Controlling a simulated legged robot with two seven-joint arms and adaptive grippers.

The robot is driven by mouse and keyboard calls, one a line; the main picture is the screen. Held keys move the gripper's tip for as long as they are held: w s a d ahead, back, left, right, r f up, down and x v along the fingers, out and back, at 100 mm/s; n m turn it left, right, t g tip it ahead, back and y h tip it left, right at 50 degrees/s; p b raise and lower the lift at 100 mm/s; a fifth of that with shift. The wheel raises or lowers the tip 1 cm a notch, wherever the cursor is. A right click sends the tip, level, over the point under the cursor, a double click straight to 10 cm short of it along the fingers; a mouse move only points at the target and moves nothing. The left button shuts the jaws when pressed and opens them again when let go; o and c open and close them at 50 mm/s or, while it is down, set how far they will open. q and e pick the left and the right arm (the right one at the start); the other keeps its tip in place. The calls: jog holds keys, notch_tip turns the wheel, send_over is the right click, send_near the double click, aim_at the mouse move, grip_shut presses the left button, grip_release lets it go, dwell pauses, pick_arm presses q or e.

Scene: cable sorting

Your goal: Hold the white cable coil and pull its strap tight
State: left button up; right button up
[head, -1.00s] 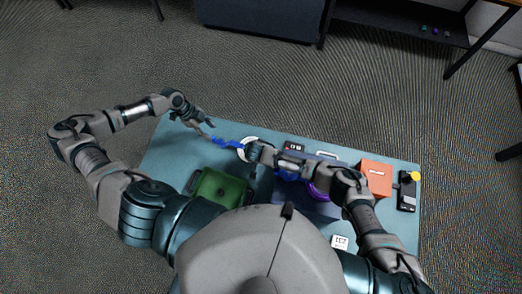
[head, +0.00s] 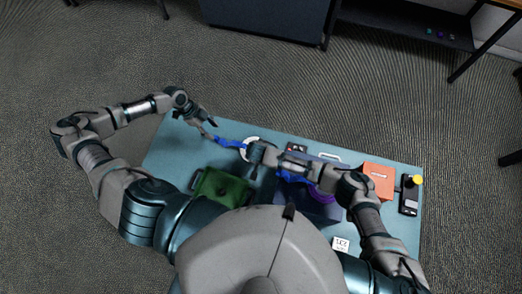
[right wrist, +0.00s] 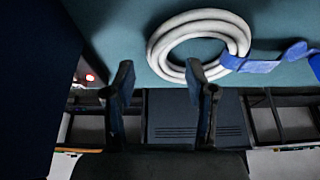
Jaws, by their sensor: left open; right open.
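The white cable coil (head: 247,139) lies on the teal table, with part of it hidden under my right gripper. Its full ring shows in the right wrist view (right wrist: 157,45). A blue strap (head: 230,143) runs left from the coil towards my left gripper; it also shows in the right wrist view (right wrist: 255,64). My left gripper (head: 212,130) is open, its fingers close to the strap's free end; I cannot tell if they touch it. My right gripper (head: 256,153) is open and empty, its fingers (right wrist: 163,86) on the near side of the coil.
A green container (head: 222,188) stands near the table's front left. A dark blue box (head: 312,207) stands under my right arm. An orange box (head: 379,180) and a black device with a yellow knob (head: 410,197) are at the right. The table's left part (head: 172,152) is clear.

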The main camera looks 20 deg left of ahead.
jog(key=v, duration=0.8)
jog(key=shift+r, duration=0.25)
jog(key=shift+s, duration=0.1)
